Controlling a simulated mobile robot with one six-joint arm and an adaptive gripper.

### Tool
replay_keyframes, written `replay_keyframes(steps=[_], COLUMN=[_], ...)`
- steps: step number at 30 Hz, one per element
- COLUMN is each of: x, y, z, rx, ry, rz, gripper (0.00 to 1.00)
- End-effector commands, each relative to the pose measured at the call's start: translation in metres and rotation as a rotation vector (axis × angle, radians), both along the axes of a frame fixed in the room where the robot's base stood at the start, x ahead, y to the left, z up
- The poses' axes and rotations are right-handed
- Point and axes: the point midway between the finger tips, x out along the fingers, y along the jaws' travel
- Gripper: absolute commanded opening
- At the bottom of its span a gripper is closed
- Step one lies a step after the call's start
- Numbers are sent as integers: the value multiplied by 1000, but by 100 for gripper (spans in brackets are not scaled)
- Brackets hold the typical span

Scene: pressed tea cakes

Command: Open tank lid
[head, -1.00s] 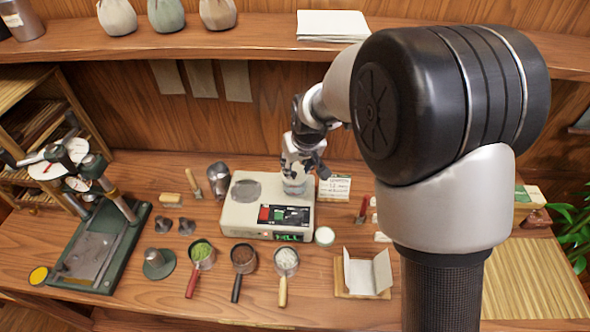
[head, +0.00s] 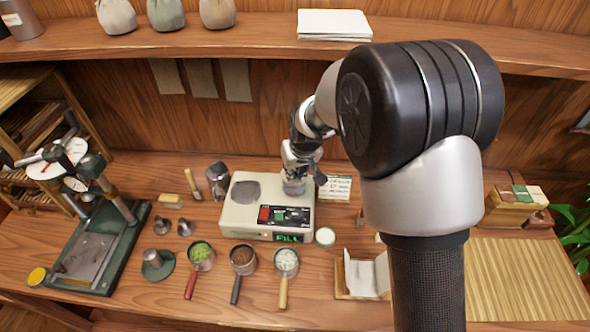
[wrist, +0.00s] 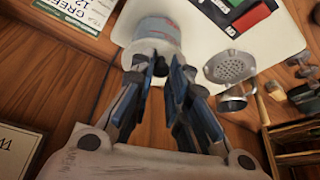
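The cream machine (head: 240,215) stands mid-table, with a red and a dark panel and a green display that reads FILL. A pale cylindrical tank (head: 293,187) rises at its back right corner. The tank (wrist: 152,33) also shows in the wrist view, with a light rim around its near end and red and blue marks. A small dark knob (wrist: 160,67) shows at that end. My gripper (wrist: 161,78) is open, its fingers spread either side of the knob. I cannot tell whether they touch it. In the head view my gripper (head: 301,168) hides part of the tank's top.
A perforated grey plate (wrist: 229,68) sits on the machine beside the tank. A green-and-white card (head: 336,188) stands close right of it. Several handled cups, including one with green leaf (head: 201,252), line the front. A press (head: 95,245) stands left; a shelf runs above.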

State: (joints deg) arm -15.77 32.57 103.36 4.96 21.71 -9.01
Motion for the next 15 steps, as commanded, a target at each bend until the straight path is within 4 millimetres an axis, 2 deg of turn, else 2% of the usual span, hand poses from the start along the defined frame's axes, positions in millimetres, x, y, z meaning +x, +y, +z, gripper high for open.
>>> replay_keyframes(steps=[5, 15], x=[0, 0], y=[0, 0], z=[0, 0], rx=[0, 0], ry=[0, 0], rz=[0, 0], gripper=[0, 0])
